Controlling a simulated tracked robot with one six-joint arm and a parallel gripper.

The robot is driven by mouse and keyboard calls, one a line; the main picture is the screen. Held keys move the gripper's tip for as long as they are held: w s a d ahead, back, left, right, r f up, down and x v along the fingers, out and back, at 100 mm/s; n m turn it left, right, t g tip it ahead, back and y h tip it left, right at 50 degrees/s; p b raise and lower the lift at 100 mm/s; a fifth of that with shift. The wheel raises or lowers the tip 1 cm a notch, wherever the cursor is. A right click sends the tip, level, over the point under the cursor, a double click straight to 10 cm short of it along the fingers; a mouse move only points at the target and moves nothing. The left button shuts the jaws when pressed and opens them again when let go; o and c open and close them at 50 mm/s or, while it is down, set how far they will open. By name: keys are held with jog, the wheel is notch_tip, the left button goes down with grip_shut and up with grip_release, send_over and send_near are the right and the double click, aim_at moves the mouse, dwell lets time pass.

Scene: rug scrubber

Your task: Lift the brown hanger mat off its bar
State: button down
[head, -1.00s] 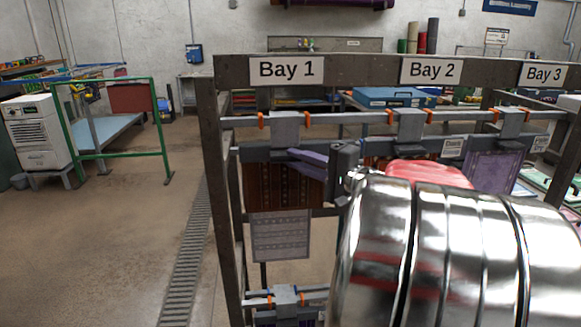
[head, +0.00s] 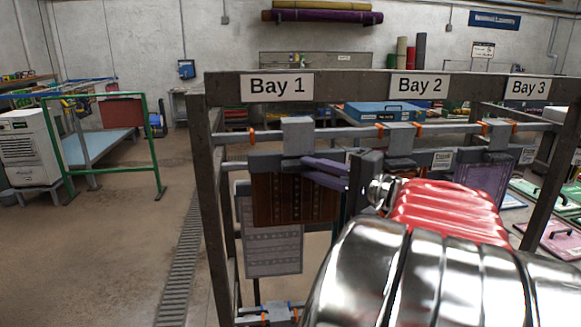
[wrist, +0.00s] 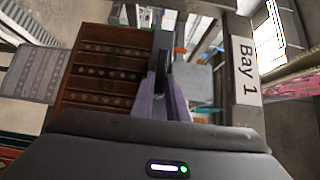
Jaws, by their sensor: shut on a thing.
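The brown patterned hanger mat (head: 292,205) hangs below the Bay 1 part of the rack's bar (head: 232,137). Its grey hanger block (head: 298,138) sits at the bar and hides the bar behind it; I cannot tell whether it is still hooked on. My gripper (head: 318,172), with purple fingers, is shut on the hanger just below the block, at the mat's top edge. The wrist view shows the brown mat (wrist: 100,75) to the left of the fingers (wrist: 163,100) and the Bay 1 label (wrist: 245,65) to the right.
A grey patterned mat (head: 270,255) hangs behind and below the brown one. Orange stops (head: 251,136) sit on the bar. A purple mat (head: 483,185) hangs under Bay 3. A dark post (head: 208,220) stands at the left, with open floor (head: 100,260) beyond.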

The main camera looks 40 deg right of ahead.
jog(key=s+d, duration=0.1)
jog(key=s, duration=1)
jog(key=shift+s+d, duration=0.15)
jog(key=shift+d, duration=0.15)
